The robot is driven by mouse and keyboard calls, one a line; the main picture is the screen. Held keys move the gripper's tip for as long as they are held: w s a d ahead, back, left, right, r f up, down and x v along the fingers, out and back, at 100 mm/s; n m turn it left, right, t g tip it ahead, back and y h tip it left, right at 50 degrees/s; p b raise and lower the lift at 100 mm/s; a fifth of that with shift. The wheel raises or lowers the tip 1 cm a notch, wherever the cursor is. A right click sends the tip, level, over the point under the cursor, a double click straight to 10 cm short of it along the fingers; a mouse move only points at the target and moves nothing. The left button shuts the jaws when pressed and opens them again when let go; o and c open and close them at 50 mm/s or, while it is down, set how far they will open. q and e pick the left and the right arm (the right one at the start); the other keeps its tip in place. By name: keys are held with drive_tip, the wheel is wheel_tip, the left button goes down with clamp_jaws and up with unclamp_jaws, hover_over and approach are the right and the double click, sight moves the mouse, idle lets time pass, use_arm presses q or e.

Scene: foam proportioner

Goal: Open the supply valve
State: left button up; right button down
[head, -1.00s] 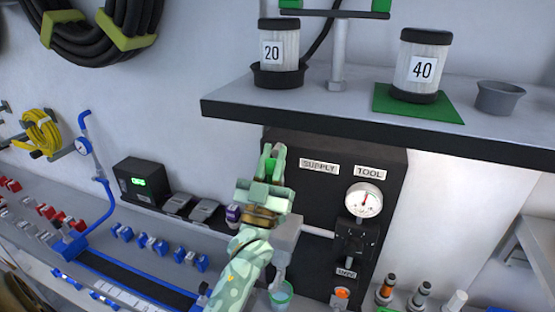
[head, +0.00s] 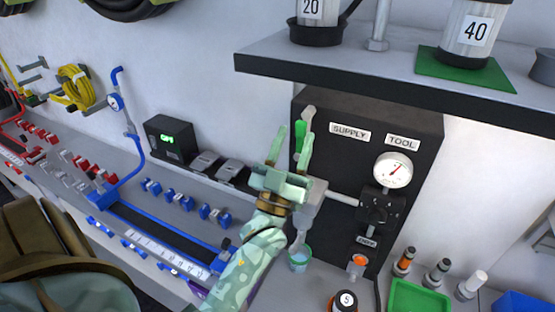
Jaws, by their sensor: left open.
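The black panel (head: 430,130) stands on the bench under the shelf, with a SUPPLY label (head: 350,132) and a TOOL label (head: 402,142). A bright green upright handle (head: 299,134), which looks like the supply valve's lever, is left of the SUPPLY label. My left gripper (head: 293,140) is open, its fingers pointing up at the handle. The handle shows between the fingertips, close to the right finger, which partly covers it. I cannot tell whether they touch. The gripper hides the lower part of the valve. My right gripper is not in view.
A shelf (head: 400,75) overhangs the panel with canisters marked 20 (head: 318,10) and 40 (head: 473,30). A gauge (head: 393,170) and a black knob block (head: 380,212) are right of my gripper. A grey pipe (head: 342,198) and a small cup (head: 299,259) are close to my wrist.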

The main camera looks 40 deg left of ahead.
use_arm(q)
drive_tip(key=s+d+p, duration=0.1)
drive_tip(key=s+d, duration=0.1)
drive_tip(key=s, duration=0.7)
drive_tip(key=shift+r, duration=0.15)
